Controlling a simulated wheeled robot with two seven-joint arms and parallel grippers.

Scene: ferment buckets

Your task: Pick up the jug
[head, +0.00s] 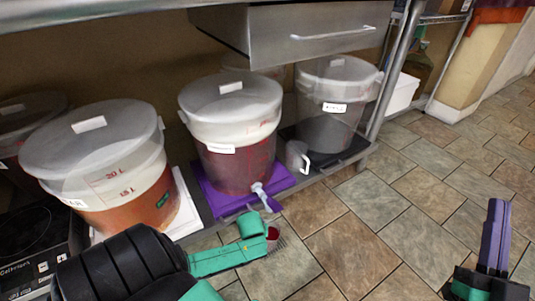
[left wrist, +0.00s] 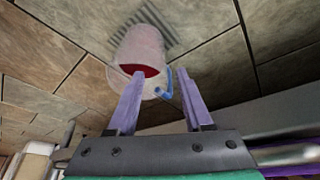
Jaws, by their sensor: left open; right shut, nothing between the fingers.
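The jug (left wrist: 148,45) is a pale, translucent vessel with dark red inside its mouth, in the left wrist view. It stands over a striped floor grate. A blue curved piece (left wrist: 162,88), seemingly its handle, shows between the fingers of my left gripper (left wrist: 160,73). That gripper is open, and its left finger overlaps the jug's edge in the picture; I cannot tell whether they touch. In the head view the green left hand hides most of the jug, and a small red patch (head: 273,233) shows at its end. My right gripper (head: 497,203) is shut and empty, at the right.
Lidded buckets stand on a low shelf: one orange (head: 135,205), one dark red (head: 240,165) with a tap (head: 264,198) above a purple mat (head: 213,205), one grey (head: 325,130). A steel drawer (head: 310,30) hangs above. The tiled floor (head: 400,215) is clear between the grippers.

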